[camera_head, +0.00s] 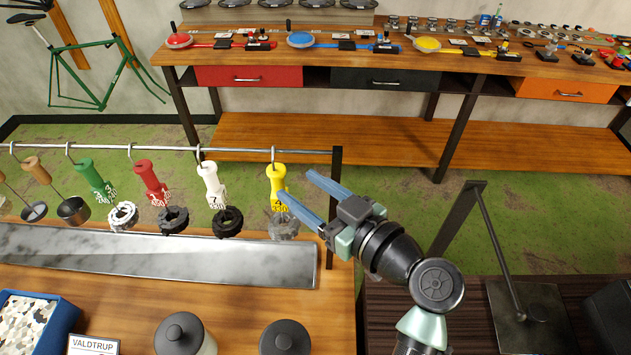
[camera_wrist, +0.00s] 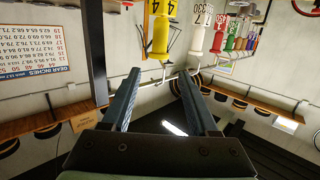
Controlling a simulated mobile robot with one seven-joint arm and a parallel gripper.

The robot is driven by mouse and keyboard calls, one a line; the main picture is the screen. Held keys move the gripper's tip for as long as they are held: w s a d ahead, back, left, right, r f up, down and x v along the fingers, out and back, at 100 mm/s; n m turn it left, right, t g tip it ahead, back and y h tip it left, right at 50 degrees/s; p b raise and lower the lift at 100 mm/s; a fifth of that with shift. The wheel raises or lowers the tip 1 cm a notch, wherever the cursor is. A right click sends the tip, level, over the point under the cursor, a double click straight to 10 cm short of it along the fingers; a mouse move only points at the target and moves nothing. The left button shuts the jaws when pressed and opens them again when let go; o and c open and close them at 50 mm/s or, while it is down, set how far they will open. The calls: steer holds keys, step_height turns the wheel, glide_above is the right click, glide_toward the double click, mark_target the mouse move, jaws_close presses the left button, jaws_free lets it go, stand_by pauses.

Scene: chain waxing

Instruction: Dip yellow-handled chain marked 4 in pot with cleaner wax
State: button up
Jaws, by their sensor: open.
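The yellow handle (camera_head: 276,187) marked 4 hangs upright from a hook on the metal rail, with a grey chain coil (camera_head: 283,227) below it. It also shows in the wrist view (camera_wrist: 160,36), beyond the fingertips. My gripper (camera_head: 296,184) is open and empty, its blue fingers pointing at the handle from the right. One finger overlaps the handle's edge in the head view; I cannot tell if they touch. In the wrist view, the fingers (camera_wrist: 160,74) are spread apart. Two black-lidded pots (camera_head: 180,333) (camera_head: 285,338) stand at the front; I cannot tell which holds cleaner wax.
White (camera_head: 210,183), red (camera_head: 147,180) and green (camera_head: 90,175) handles with chains hang left along the rail (camera_head: 230,150). A metal tray (camera_head: 150,262) lies beneath. A dark post (camera_head: 336,200) ends the rail beside my gripper. A black stand (camera_head: 490,250) is at right.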

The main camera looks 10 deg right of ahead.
mark_target(277, 169)
steer(key=x, duration=0.7)
steer(key=shift+w, duration=0.25)
steer(key=shift+w+a+f+b, duration=0.1)
steer(key=shift+w+f+b, duration=0.05)
steer(key=shift+f+b, duration=0.35)
steer(key=shift+w+a+f+b, duration=0.1)
steer(key=shift+w+f+b, duration=0.1)
steer(key=shift+f+b, duration=1)
steer(key=shift+b, duration=0.15)
jaws_close()
steer(key=shift+r, duration=0.15)
